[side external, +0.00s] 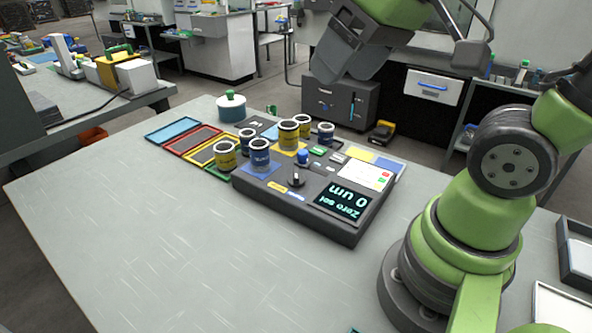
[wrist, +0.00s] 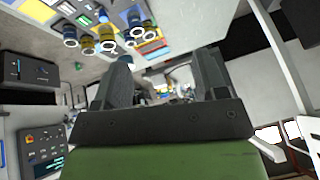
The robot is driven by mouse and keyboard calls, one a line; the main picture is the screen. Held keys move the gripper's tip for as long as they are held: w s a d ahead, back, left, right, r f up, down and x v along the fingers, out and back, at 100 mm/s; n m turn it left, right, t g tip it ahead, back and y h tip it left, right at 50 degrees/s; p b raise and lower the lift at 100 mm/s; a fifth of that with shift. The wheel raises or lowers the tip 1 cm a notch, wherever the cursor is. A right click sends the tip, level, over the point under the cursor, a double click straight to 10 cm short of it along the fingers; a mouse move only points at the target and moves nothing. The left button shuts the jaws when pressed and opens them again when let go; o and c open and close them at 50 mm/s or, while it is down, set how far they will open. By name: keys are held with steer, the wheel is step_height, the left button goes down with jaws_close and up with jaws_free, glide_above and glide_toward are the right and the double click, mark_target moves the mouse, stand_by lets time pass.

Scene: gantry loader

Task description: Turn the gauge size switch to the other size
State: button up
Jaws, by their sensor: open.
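The dark gauge box (side external: 265,199) stands on the table with a lit display (side external: 344,203) reading "Zero set 0 um", upside down in the side view. A small black knob (side external: 296,178) stands on its top, beside a yellow label (side external: 277,187) and a blue label (side external: 296,194). It looks like the size switch; which label it points to is too small to tell. A blue knob (side external: 302,157) sits farther back. My gripper (side external: 345,68) is high above and behind the box, clear of it. Its fingers are apart and empty in the wrist view (wrist: 163,85).
Blue-banded (side external: 260,155) and yellow-banded (side external: 289,134) cylinders stand on and beside the box. The table's front left is clear.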

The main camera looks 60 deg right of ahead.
steer(key=w+d+f+n+g+h, duration=0.1)
steer(key=w+d+f+n+g, duration=0.3)
steer(key=w, duration=0.3)
steer(key=n+g, duration=0.2)
steer(key=n, duration=0.3)
glide_above(296, 172)
step_height(296, 172, down, 12)
step_height(296, 172, down, 9)
steer(key=shift+f, duration=0.2)
steer(key=c, duration=0.9)
